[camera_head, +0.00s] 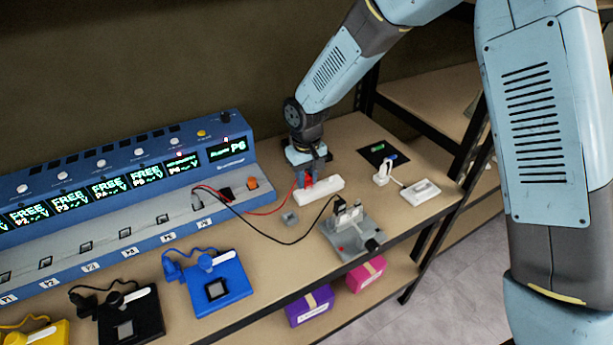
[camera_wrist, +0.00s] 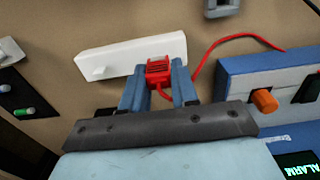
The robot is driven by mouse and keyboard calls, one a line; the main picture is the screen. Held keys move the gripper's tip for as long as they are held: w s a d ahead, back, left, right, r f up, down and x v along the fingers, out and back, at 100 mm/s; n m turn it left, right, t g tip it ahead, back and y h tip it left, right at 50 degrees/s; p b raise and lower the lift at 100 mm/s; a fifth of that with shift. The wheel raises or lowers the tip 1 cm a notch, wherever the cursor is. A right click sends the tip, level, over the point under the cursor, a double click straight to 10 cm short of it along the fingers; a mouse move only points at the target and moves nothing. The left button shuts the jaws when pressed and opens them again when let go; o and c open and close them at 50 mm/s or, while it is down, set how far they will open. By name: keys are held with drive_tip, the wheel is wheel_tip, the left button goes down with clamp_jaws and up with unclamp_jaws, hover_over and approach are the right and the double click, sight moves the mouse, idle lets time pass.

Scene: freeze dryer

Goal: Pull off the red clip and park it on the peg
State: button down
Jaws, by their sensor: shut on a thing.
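My gripper (camera_wrist: 158,83) is shut on the red clip (camera_wrist: 159,70), which sits between the two blue fingertips. A red cable (camera_wrist: 222,40) runs from the clip up and to the right. The clip overlaps the right end of a white block (camera_wrist: 120,53); I cannot tell whether it touches the block. A small white peg (camera_wrist: 98,73) sticks out near the block's left end, apart from the clip. In the head view, my gripper (camera_head: 307,178) points down at the white block (camera_head: 325,189), with the red clip (camera_head: 308,183) partly hidden by the fingers.
A blue charger-like station (camera_head: 225,172) with displays stands left. A grey fixture (camera_head: 350,235) with a black cable (camera_head: 290,242) stands in front. A small grey block (camera_head: 289,218), a black mat (camera_head: 377,153) and a white switch-like box (camera_head: 420,192) are nearby.

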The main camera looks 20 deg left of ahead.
drive_tip(key=shift+f, duration=0.75)
drive_tip(key=c, duration=0.8)
unclamp_jaws()
